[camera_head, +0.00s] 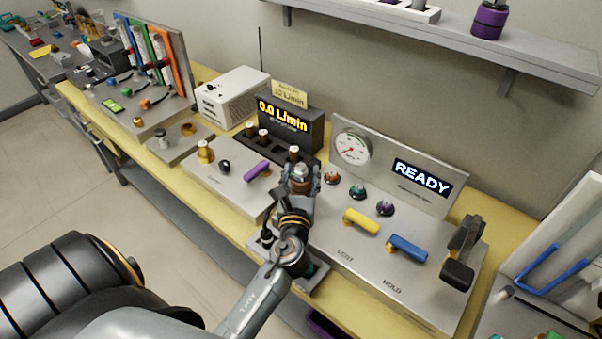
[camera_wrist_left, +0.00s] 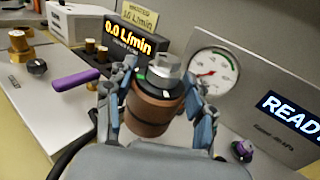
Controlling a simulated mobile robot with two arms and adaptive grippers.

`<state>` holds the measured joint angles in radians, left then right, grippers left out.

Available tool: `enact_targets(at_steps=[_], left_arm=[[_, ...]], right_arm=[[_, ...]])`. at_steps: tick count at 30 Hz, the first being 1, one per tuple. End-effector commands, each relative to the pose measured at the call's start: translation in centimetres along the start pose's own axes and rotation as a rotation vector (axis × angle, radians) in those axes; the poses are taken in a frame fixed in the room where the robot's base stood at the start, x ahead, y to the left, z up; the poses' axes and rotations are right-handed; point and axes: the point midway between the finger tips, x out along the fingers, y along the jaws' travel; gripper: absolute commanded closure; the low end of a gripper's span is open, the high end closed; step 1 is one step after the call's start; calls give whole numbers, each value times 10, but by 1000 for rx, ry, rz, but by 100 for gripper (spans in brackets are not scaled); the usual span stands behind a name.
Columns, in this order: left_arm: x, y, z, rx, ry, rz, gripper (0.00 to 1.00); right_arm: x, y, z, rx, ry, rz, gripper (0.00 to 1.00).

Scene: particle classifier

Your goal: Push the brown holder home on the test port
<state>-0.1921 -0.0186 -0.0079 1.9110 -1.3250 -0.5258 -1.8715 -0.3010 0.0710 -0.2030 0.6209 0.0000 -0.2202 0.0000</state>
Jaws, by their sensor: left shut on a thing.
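The brown holder (camera_wrist_left: 150,112) is a brown cylinder with a dark band and a silver hex top. In the left wrist view it sits between the fingers of my left gripper (camera_wrist_left: 160,100), which is shut on it. In the head view the holder (camera_head: 300,186) shows in part, its silver top up, between the fingertips of my left gripper (camera_head: 301,180), near the left edge of the gauge panel. The holder's lower end and whatever is under it are hidden, so I cannot tell whether it touches the test port. I cannot make out the port. My right gripper is not in view.
Right of the holder stand a round gauge (camera_head: 352,147), a READY display (camera_head: 422,178), small coloured knobs, a yellow lever (camera_head: 361,222) and a blue lever (camera_head: 408,249). Left are a purple lever (camera_head: 257,171) and a flow display (camera_head: 285,118) reading 0.0 L/min.

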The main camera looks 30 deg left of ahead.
Motion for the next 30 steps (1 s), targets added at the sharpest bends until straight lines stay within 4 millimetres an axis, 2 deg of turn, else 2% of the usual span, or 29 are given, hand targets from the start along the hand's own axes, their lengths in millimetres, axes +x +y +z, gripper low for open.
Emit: enact_targets(at_steps=[3, 12, 30], left_arm=[[0, 0, -15, 1, -3, -1, 99], [0, 0, -37, 1, -3, -1, 99], [0, 0, -37, 1, -3, -1, 99]], right_arm=[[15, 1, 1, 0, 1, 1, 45], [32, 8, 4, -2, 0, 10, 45], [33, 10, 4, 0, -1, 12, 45]])
